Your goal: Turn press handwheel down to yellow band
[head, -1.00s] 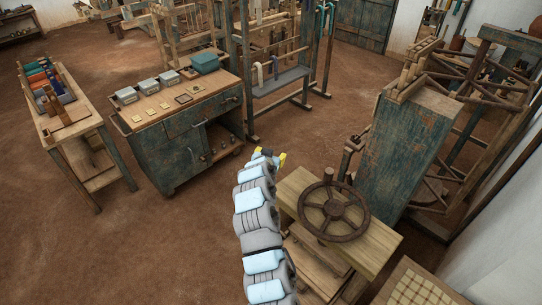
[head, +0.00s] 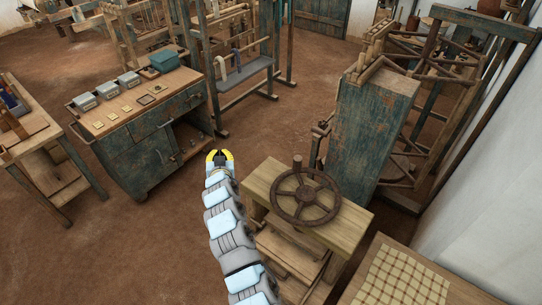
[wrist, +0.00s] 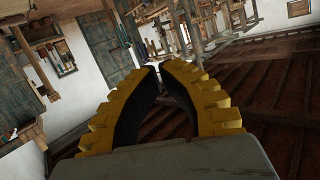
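The press handwheel (head: 305,196) is a dark brown spoked wheel with an upright knob on its rim. It lies flat on top of the wooden press (head: 346,228), right of centre in the head view. I cannot make out a yellow band on the press. My gripper (head: 218,154) has yellow fingers and is left of the wheel, apart from it. In the wrist view my gripper (wrist: 157,68) has its fingertips close together, with nothing between them. The wheel is not in the wrist view.
A teal cabinet (head: 140,163) with small boxes on top stands at the left. A tall teal wooden frame (head: 368,135) rises just behind the press. A table with a checked cloth (head: 400,284) is at the lower right. Bare floor lies left of my arm.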

